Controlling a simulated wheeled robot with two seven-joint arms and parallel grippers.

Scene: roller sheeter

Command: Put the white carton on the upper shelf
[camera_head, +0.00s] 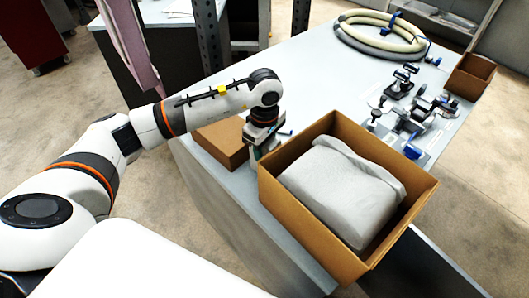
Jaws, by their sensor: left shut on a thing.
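My left gripper (258,152) reaches in from the left and points down at the table, between a closed brown box and the near-left corner of an open cardboard box (325,242). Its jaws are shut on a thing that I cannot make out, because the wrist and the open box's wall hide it. A large grey-white wrapped bundle (340,185) lies inside the open box. I see no thing that is clearly a white carton. The upper shelf cannot be made out either. My right gripper is not in view.
The closed brown box (222,142) sits on the grey table (300,75) left of the gripper. Metal fixtures (415,120), a coiled hose (380,35) and a small brown bin (470,76) stand farther right and back. Dark perforated posts (207,38) rise behind the table.

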